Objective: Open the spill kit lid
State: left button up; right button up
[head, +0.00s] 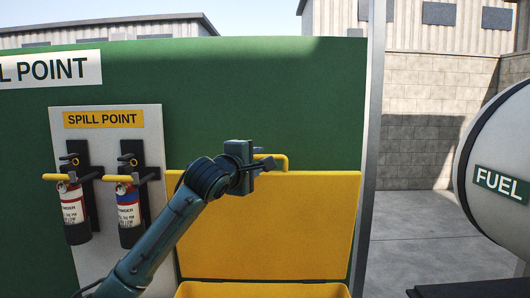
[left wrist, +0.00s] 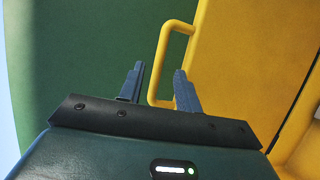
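The yellow spill kit lid (head: 280,225) stands raised and roughly upright in front of the green wall. Its rim and the kit's yellow box (head: 262,291) show at the bottom of the head view. The yellow lid handle (head: 284,158) sticks out at the lid's top edge. My left gripper (head: 262,165) is at that handle. In the left wrist view its two fingers (left wrist: 158,88) are spread apart, with part of the handle (left wrist: 154,70) between them and visible gaps. The lid (left wrist: 240,70) fills the right of that view. My right gripper is not in view.
Two fire extinguishers (head: 74,208) (head: 130,208) hang on a white board with a yellow SPILL POINT sign (head: 103,119), left of the lid. A white fuel tank (head: 500,150) stands at right. Clear paving (head: 415,238) lies between.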

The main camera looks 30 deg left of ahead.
pick_arm(q)
jog(key=w, duration=0.1)
jog(key=w+p, duration=0.1)
jog(key=w, duration=0.1)
jog(key=w+a, duration=0.1)
jog(key=w, duration=0.1)
jog(key=shift+w+f, duration=0.1)
jog(key=shift+w, duration=0.15)
jog(key=shift+c, duration=0.2)
grip_shut()
